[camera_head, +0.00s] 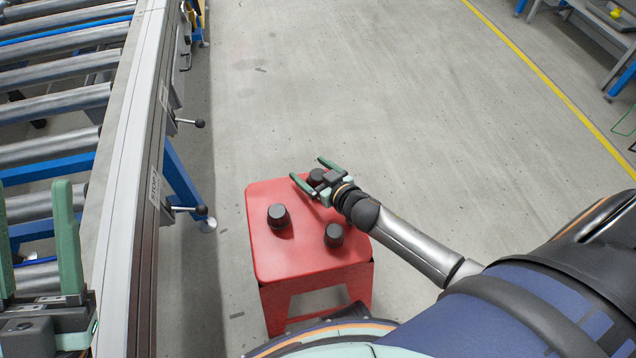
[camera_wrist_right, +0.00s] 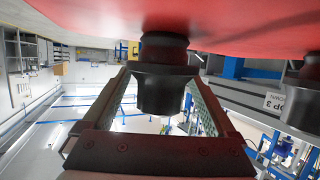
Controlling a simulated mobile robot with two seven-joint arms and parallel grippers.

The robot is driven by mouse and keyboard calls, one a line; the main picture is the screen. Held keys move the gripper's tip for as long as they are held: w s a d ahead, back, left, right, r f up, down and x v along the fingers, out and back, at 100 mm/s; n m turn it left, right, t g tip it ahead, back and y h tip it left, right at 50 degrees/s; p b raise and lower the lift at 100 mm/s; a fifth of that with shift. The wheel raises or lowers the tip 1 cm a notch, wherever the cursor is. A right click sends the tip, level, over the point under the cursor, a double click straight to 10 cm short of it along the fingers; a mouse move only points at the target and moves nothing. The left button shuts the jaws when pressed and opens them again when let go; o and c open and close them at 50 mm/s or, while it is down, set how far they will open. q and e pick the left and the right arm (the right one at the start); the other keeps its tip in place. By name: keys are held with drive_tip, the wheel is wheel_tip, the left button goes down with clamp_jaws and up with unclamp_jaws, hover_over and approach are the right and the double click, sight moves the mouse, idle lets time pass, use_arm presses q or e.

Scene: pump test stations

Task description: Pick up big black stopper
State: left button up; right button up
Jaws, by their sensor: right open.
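Three black stoppers stand upright on a red stool (camera_head: 299,252). One stopper (camera_head: 316,176) is at the far right of the stool top, partly hidden by my right gripper (camera_head: 308,168). The wrist view, which is upside down, shows this stopper (camera_wrist_right: 165,75) between the open green fingers, with a gap visible towards the palm. Another stopper (camera_head: 278,217) is left of centre and looks the largest in the head view. The third stopper (camera_head: 333,235) is near the right edge. My left gripper (camera_head: 31,185) is open and empty at the left edge of the picture.
A roller conveyor (camera_head: 120,180) with a metal side rail and black-knobbed levers (camera_head: 187,210) runs left of the stool. The floor beyond the stool is clear up to a yellow line (camera_head: 540,75). A workbench (camera_head: 600,25) stands at the far right.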

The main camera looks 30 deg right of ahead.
drive_tip(key=shift+w, duration=0.1)
drive_tip(key=c, duration=1.2)
